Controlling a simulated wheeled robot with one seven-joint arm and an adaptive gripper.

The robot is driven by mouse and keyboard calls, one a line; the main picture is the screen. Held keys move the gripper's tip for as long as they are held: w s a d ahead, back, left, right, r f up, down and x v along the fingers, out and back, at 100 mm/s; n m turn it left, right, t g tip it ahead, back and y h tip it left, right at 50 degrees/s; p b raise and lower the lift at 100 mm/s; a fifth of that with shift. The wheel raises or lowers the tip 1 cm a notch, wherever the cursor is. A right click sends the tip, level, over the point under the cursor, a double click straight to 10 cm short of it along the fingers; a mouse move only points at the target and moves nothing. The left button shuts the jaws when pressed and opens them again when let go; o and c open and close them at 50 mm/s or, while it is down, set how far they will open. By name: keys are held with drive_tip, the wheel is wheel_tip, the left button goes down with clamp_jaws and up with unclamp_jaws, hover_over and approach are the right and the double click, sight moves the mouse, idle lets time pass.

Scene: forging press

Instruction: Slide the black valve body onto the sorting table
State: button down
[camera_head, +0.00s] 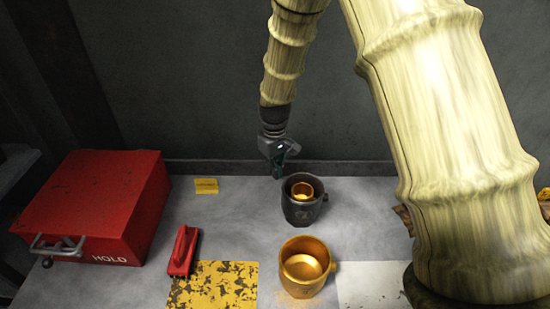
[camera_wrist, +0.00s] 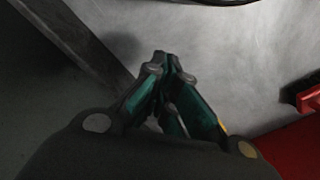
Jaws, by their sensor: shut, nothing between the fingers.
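The black valve body (camera_head: 298,213) stands upright on the grey tabletop, right of centre at the back, with a short stub on its right side. A small gold cup-like part (camera_head: 302,189) shows inside its opening. My gripper (camera_head: 278,170) is just behind and left of the black body, fingers pointing down, apart from it as far as I can tell. In the wrist view my gripper (camera_wrist: 168,62) has its green fingers together and empty. A dark curved edge at the top of the wrist view may be the black body. I cannot tell which surface is the sorting table.
A gold valve body (camera_head: 305,266) stands in front of the black one. A worn yellow patch (camera_head: 215,285), a white patch (camera_head: 372,285) and a red-handled tool (camera_head: 183,251) lie nearby. A red box (camera_head: 100,205) marked HOLD is left. A wall ledge runs behind.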

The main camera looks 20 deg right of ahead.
wheel_tip(320, 180, down, 2)
drive_tip(key=shift+f+p, duration=0.1)
drive_tip(key=shift+p, duration=0.2)
drive_tip(key=s, duration=0.1)
drive_tip(key=s+d+p, duration=0.1)
drive_tip(key=shift+s, duration=0.4)
drive_tip(key=shift+s+d+p, duration=0.15)
drive_tip(key=shift+s+p, duration=0.2)
drive_tip(key=shift+s+f, duration=0.1)
drive_tip(key=shift+s, duration=0.05)
drive_tip(key=shift+s+d, duration=0.1)
